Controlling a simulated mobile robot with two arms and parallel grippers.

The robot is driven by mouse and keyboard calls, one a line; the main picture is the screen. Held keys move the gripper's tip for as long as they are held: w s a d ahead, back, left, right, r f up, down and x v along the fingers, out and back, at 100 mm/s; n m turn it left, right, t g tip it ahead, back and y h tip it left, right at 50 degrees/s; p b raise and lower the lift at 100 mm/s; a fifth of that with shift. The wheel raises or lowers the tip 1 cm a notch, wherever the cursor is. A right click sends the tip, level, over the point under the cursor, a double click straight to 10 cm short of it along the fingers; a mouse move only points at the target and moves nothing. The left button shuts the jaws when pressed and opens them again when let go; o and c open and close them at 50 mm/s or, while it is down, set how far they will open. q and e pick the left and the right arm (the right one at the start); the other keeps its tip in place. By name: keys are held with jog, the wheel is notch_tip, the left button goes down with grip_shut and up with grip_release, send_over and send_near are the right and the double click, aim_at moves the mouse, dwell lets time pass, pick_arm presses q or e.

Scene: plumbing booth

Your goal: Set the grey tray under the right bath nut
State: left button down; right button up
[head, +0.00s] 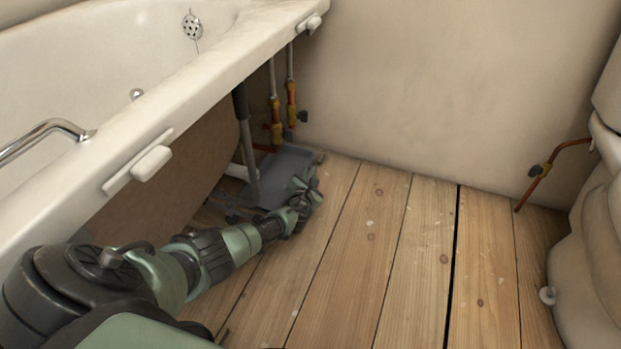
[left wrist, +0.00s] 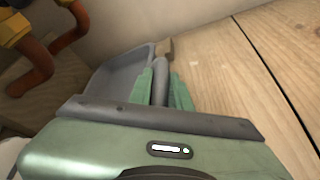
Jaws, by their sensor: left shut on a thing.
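The grey tray (head: 287,163) lies low at the floor beneath the pipe ends beside the bath, and it also shows in the left wrist view (left wrist: 112,76). My left gripper (head: 304,188) is shut on the tray's near right edge; in the left wrist view its green fingers (left wrist: 162,88) stand on either side of a grey rim or handle. Two pipes with yellow and orange fittings come down behind the tray; the right fitting (head: 291,100) and left fitting (head: 276,122) stand above its back part. The exact nuts are too small to tell. My right gripper is not in view.
The white bath (head: 170,95) overhangs on the left, with grey and white waste pipes (head: 246,150) beneath it. A small brown block (left wrist: 165,49) is by the tray's far end. The wooden floor (head: 400,260) to the right is clear. A toilet (head: 592,240) stands far right.

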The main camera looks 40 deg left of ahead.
pick_arm(q)
jog(key=shift+f, duration=0.1)
jog(key=c, duration=1.2)
grip_release()
jog(key=shift+c, duration=0.2)
jog(key=shift+s+d+r+p, duration=0.15)
jog(key=shift+s+r+p, duration=0.15)
jog(key=shift+p, duration=0.2)
jog(key=p+v, duration=0.5)
jog(key=v, duration=0.1)
jog(key=shift+s, duration=0.1)
jog(key=shift+s+d+p, duration=0.2)
jog(key=shift+s+p, duration=0.2)
jog(key=shift+f, duration=0.1)
